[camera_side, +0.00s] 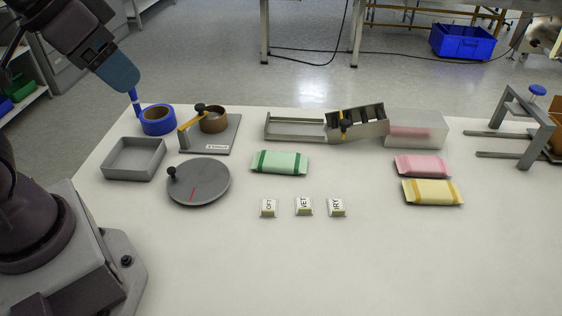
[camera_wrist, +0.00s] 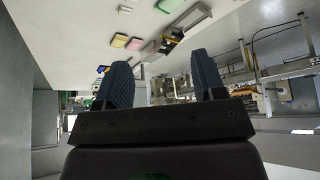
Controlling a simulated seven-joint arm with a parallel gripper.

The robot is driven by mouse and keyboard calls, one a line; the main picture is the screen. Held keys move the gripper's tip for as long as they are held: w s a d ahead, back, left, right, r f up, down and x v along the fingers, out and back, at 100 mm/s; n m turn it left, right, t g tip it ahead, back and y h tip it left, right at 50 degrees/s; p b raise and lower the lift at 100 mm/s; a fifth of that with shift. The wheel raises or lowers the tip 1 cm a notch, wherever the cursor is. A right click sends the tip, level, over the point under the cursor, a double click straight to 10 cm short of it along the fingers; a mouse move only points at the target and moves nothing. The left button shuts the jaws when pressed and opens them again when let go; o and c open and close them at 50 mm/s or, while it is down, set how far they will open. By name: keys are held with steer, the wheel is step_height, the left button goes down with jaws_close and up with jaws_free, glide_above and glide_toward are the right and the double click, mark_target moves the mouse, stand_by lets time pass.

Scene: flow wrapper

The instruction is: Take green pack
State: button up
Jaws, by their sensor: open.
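The green pack (camera_side: 279,162) is a light green pillow-shaped packet with darker green bands near its ends. It lies flat on the white table, in front of the grey channel. My gripper (camera_side: 122,82) is at the upper left in the side view, above the table's far left corner and well apart from the green pack. In the wrist view, the two dark blue fingers of my gripper (camera_wrist: 164,72) stand wide apart with nothing between them. Small coloured shapes show far off there, too small to name surely.
A pink pack (camera_side: 422,166) and yellow pack (camera_side: 433,192) lie right. Behind the green pack are a grey channel (camera_side: 294,127) and clear cover (camera_side: 428,130). A grey disc (camera_side: 198,184), tray (camera_side: 133,160) and blue tape roll (camera_side: 158,120) stand left. Lettered blocks (camera_side: 304,207) lie in front.

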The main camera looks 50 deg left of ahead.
steer(key=o, duration=0.6)
steer(key=m+g, duration=0.6)
steer(key=m, duration=0.4)
glide_above(280, 159)
step_height(280, 159, down, 22)
steer(key=f, duration=0.1)
step_height(280, 159, down, 12)
steer(key=shift+r, duration=0.1)
